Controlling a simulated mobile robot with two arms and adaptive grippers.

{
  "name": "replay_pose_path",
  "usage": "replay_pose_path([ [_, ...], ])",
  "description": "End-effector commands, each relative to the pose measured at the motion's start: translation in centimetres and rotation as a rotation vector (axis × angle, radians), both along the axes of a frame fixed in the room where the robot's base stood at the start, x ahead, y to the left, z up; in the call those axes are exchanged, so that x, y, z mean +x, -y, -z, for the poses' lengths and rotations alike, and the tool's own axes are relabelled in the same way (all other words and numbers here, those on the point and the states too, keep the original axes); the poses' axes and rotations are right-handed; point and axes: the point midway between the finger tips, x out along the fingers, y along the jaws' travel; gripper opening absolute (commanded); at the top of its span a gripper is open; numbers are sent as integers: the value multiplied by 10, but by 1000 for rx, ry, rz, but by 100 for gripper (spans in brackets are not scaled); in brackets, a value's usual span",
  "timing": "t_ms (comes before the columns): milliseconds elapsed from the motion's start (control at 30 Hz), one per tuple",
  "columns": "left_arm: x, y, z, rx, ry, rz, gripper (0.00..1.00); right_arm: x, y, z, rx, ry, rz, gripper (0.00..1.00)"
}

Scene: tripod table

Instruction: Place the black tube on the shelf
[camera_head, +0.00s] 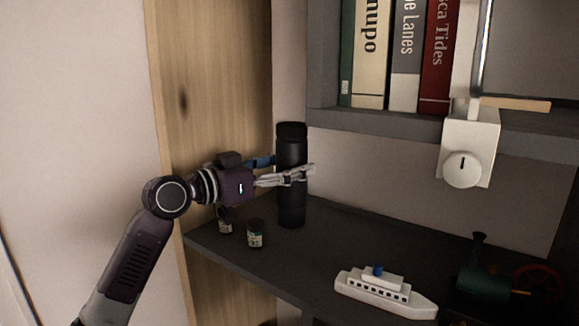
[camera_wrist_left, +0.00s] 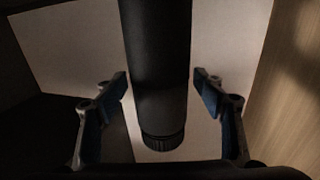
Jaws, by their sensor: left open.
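The black tube (camera_head: 291,205) stands upright on the dark shelf (camera_head: 330,235), near its back left corner in the head view. My left gripper (camera_head: 290,172) is around the tube at about mid-height, with one finger in front of it and the other behind. In the left wrist view, the tube (camera_wrist_left: 158,70) lies between the two open fingers (camera_wrist_left: 163,90), with a gap on each side. The ribbed end of the tube shows low in that view. My right gripper is not in view.
A white toy ship (camera_head: 385,291) and a dark green toy engine (camera_head: 484,279) are to the right. Books (camera_head: 405,55) fill an upper shelf (camera_head: 395,119). A wooden panel (camera_head: 205,80) stands at left.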

Motion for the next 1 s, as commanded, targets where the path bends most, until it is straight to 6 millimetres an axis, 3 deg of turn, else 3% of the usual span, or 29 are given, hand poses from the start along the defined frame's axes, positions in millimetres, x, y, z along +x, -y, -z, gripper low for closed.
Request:
replay_pose_path([
  [500, -62, -78, 4, 1, 2, -4, 64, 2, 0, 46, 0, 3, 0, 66],
  [700, -73, -91, 2, 1, 0, -2, 64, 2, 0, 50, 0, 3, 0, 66],
  [1000, -74, -92, 1, 0, 0, -1, 64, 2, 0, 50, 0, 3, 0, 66],
])
